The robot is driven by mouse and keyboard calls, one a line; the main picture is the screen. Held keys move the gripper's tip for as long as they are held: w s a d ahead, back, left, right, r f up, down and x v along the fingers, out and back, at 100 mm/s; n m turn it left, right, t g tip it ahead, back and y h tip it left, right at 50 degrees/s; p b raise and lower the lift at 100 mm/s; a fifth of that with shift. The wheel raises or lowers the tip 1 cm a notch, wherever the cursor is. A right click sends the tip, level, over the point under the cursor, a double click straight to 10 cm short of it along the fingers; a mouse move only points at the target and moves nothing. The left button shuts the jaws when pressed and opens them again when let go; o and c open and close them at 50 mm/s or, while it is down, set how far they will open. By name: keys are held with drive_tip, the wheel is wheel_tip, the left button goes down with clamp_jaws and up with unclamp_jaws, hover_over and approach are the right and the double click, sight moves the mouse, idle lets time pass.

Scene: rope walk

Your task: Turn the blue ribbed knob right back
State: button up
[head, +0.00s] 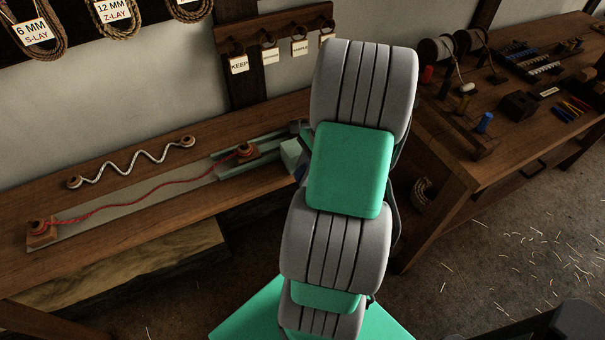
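I cannot make out a blue ribbed knob for certain. A pale green box (291,153) stands at the right end of the rope bench, at the end of a green slide (232,165), and my arm covers what lies just right of it. A small dark bluish bit shows at the arm's edge there, too small to tell. My gripper does not show; my grey and green arm links fill the middle of the view.
A red rope (140,187) runs between two wooden blocks on the left bench (75,262); a white wavy cord (130,164) lies behind it. The right bench (480,165) holds reels, coloured bobbins including a blue one (484,123), and tools. Straw-strewn floor (470,260) is open at lower right.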

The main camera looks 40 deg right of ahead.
clamp_jaws()
